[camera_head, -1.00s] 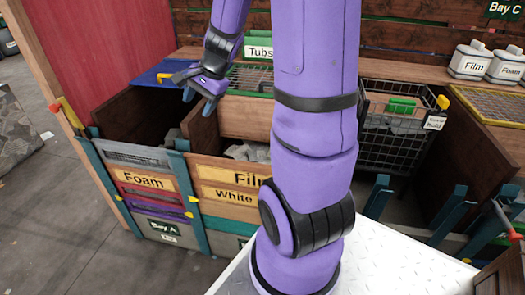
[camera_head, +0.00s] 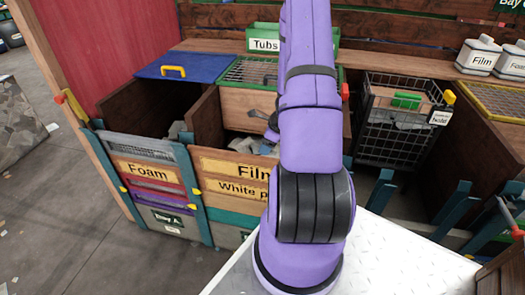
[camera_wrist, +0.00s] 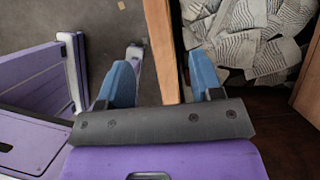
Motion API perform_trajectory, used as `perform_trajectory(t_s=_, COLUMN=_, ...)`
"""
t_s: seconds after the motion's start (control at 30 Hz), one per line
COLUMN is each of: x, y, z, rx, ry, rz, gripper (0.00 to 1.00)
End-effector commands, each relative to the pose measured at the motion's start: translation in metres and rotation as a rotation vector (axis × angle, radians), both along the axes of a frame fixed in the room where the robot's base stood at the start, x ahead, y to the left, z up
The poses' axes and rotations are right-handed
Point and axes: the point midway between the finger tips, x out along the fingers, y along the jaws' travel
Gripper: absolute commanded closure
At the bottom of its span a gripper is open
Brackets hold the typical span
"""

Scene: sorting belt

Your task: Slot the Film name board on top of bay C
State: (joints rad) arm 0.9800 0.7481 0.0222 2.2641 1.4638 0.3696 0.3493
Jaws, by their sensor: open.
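The Film name board (camera_head: 238,167) is the top board in the front of the middle bay, above a White paper board (camera_head: 240,190). Part of it is hidden behind my arm. In the wrist view, my gripper (camera_wrist: 162,78) is open, with its two blue fingers on either side of a wooden board edge (camera_wrist: 160,45). This looks like the top of the middle bay's front; I cannot tell how far down the fingers reach. Bay C's sign (camera_head: 510,5) is at the top right, and its front is only partly in view.
Grey-white scraps (camera_wrist: 245,35) lie inside the bay beside the board. Bay A, with a Foam board (camera_head: 148,171), stands at left. A black wire basket (camera_head: 392,125) and teal posts (camera_head: 453,203) are at right. Film and Foam containers (camera_head: 478,55) stand on the back shelf.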

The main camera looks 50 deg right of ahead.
Motion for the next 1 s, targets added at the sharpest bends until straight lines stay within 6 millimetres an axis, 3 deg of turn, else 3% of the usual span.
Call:
perform_trajectory(t_s=0.6, x=0.031, y=0.014, z=-0.081, rx=0.002, ry=0.002, rz=0.006, gripper=0.4)
perform_trajectory(t_s=1.0, x=0.037, y=0.016, z=-0.095, rx=0.0, ry=0.001, rz=0.005, gripper=0.4)
